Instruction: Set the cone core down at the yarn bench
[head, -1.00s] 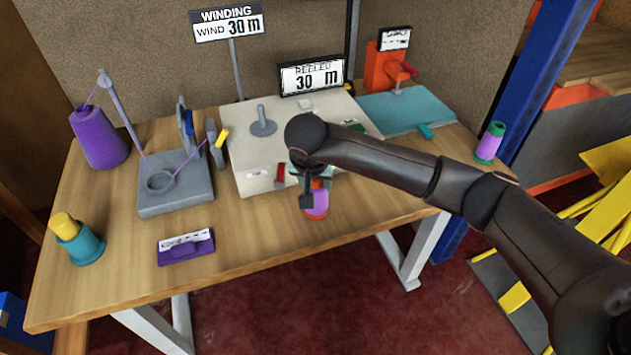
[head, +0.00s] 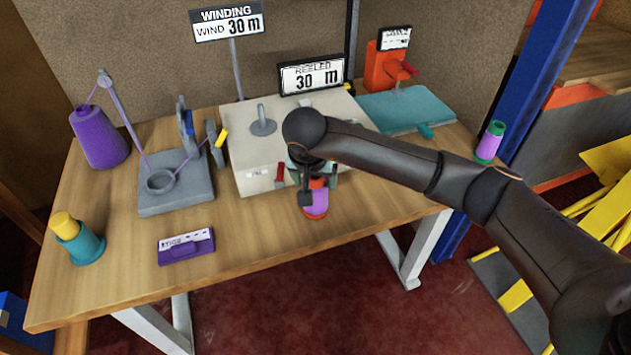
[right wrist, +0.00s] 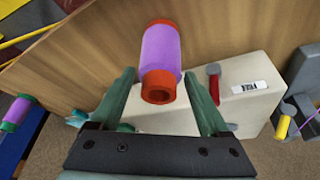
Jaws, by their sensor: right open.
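The cone core (head: 316,204), purple with red-orange ends, stands on the yarn bench (head: 270,235) near its front edge, in front of the cream winder box. My right gripper (head: 312,185) is over it, partly hidden by my own arm. In the right wrist view the core (right wrist: 160,55) shows between and beyond the two green fingers of the right gripper (right wrist: 160,85). The fingers are spread wide, with a gap visible on each side of the core. My left gripper is not in view.
The cream winder box (head: 240,172) stands just behind the core. A purple yarn cone (head: 98,138), grey yarn stand (head: 178,195), teal-yellow pot (head: 82,245) and purple label block (head: 186,246) are to the left. A purple-green spool (head: 490,143) stands at right. The front middle is clear.

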